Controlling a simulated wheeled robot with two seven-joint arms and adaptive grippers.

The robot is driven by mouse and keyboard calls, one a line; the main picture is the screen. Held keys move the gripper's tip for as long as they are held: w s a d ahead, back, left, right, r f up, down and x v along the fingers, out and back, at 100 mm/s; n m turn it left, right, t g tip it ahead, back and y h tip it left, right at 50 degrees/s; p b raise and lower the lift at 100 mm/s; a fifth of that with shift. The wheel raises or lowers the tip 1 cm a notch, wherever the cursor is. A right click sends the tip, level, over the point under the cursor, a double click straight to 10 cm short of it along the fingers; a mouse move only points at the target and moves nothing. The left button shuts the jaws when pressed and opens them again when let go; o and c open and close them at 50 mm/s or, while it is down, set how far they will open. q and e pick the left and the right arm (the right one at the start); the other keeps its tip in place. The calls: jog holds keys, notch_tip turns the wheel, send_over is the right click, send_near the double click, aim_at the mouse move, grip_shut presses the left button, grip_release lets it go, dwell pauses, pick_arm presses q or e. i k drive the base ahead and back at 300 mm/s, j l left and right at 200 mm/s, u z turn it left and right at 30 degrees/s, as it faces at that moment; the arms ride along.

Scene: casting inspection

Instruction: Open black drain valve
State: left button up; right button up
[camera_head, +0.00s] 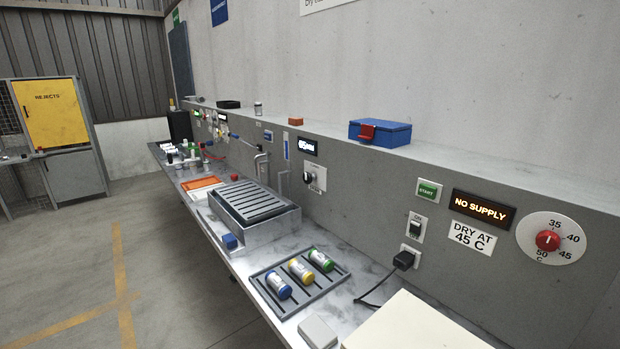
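No black drain valve can be made out for certain. A dark round knob (309,179) sits on a white plate on the grey wall panel, right of the basin; I cannot tell what it controls. Neither of my grippers shows in this view.
A tray (325,287) with blue, yellow and green capped cylinders lies on the marble bench (357,263). A black plug (404,260) with a cord sits in the wall socket. A blue box (380,133) is on the ledge. Floor left of the bench is clear.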

aim_at(307, 178)
jog(key=i+j+z, duration=0.15)
jog(key=j, duration=0.2)
jog(key=i+j+z, duration=0.1)
jog(key=j, duration=0.25)
jog(key=i+j+z, duration=0.15)
jog(key=j, duration=0.25)
jog(key=i+j+z, duration=0.1)
jog(key=j, duration=0.3)
jog(key=i+j+z, duration=0.15)
jog(key=j, duration=0.25)
